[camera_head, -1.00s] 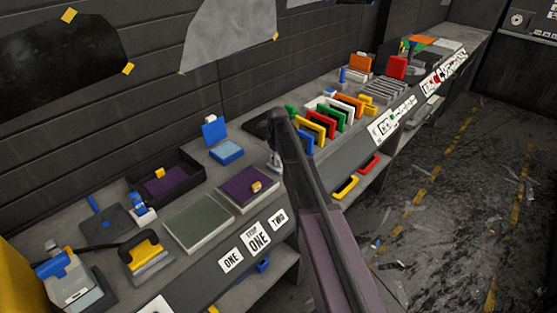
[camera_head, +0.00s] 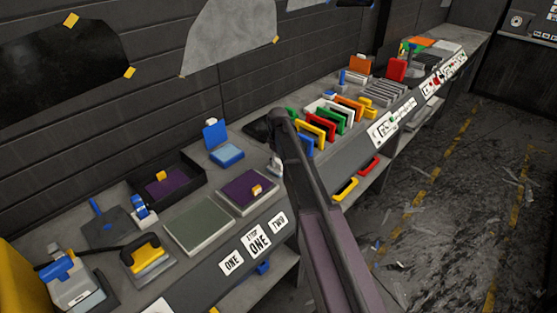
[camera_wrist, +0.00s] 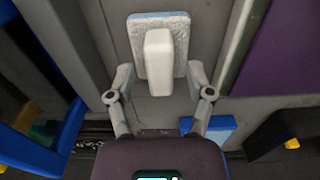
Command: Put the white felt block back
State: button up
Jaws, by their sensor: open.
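In the wrist view, the white felt block (camera_wrist: 158,62) has a pale upright handle on a fuzzy light-grey pad with a blue edge. It lies on a grey surface. My gripper (camera_wrist: 161,76) is open, with one finger on each side of the block's lower part; I see a gap between each finger and the handle. In the head view, my arm crosses the bench's front edge, and the gripper (camera_head: 276,165) shows only partly behind it. The block cannot be made out clearly there.
A purple pad (camera_head: 241,190) and a grey-green pad (camera_head: 198,225) lie to the left on the bench. A blue-lidded box (camera_head: 226,152) stands behind. Colored cards stand in a rack (camera_head: 331,118) to the right. A black tray (camera_head: 180,195) holds a purple piece.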

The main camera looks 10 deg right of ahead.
aim_at(278, 161)
notch_tip(278, 161, up, 11)
jog(key=p, duration=1)
jog(key=shift+f, duration=0.1)
dwell(0.5)
jog(key=s+m, duration=0.7)
jog(key=s, duration=2.2)
jog(key=shift+d, duration=0.15)
jog(key=shift+s, duration=0.1)
